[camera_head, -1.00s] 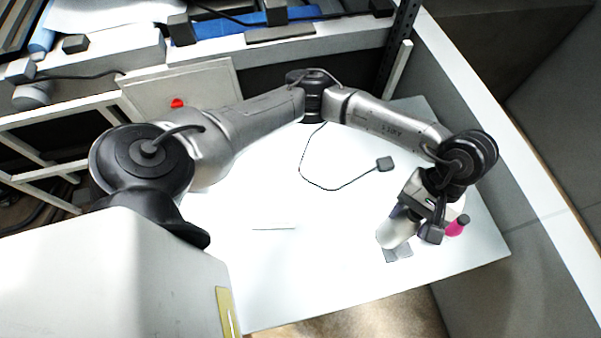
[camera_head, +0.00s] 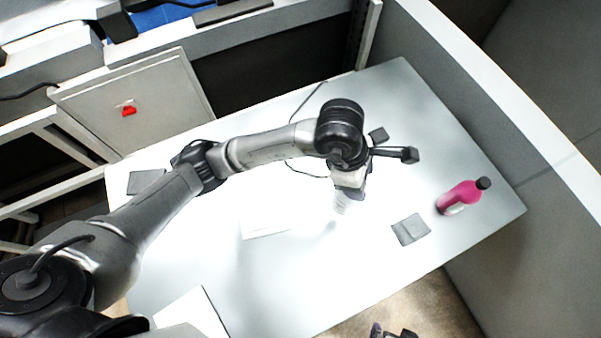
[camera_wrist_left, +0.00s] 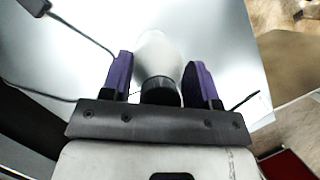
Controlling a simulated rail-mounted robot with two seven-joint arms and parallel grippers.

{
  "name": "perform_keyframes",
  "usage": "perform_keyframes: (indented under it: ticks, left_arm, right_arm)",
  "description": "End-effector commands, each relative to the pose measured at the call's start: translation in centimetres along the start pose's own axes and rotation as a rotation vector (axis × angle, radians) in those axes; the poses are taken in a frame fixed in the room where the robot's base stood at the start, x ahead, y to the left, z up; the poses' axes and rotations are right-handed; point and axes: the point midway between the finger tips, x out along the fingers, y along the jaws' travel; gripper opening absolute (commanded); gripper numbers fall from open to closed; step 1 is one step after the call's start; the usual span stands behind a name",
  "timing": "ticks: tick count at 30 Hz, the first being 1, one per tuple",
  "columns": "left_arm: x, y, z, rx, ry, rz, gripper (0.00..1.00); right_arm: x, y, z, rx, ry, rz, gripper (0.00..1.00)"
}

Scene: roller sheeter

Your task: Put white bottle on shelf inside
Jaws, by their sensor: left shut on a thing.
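The white bottle (camera_head: 342,204) is held upside-down or tilted below my left gripper (camera_head: 350,190), over the middle of the white table; the exact tilt is hard to tell. In the left wrist view the bottle (camera_wrist_left: 158,52) sits between the purple fingers of my left gripper (camera_wrist_left: 160,82), its black cap toward the palm. The gripper is shut on it. Part of my right gripper (camera_head: 391,332) shows at the bottom edge of the head view; its opening is unclear. No shelf interior is clearly visible; a grey panel with a red handle (camera_head: 129,111) stands at the back left.
A pink bottle (camera_head: 460,197) lies or leans at the table's right side, near a dark square pad (camera_head: 410,229). A thin cable runs over the table (camera_head: 400,75) behind my gripper. Partition walls bound the back and right.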

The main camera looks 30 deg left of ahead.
Motion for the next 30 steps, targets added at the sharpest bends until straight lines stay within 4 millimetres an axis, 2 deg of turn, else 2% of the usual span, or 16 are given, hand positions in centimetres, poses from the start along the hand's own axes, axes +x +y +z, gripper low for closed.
perform_keyframes:
  ticks: [5,12,18,24,30]
  left_arm:
    - [0.4,1.0,-2.5,-0.017,0.004,0.006,0.0]
    - [1.3,2.9,-7.4,-0.016,0.003,0.004,0.0]
    - [1.9,4.2,-10.5,-0.013,0.002,0.004,0.0]
    - [2.2,4.7,-11.9,-0.01,0.0,0.006,0.0]
    - [2.7,4.8,-12.2,-0.01,0.0,0.005,0.0]
  right_arm:
    - [-0.5,0.1,-0.1,-0.004,-0.001,0.003,1.0]
    - [-1.2,0.2,-0.3,-0.007,-0.001,0.005,1.0]
    - [-1.6,0.2,-0.5,-0.006,-0.001,0.005,1.0]
    - [-1.8,0.2,-0.5,-0.005,-0.001,0.003,1.0]
    - [-1.9,0.1,-0.6,-0.001,0.0,0.0,1.0]
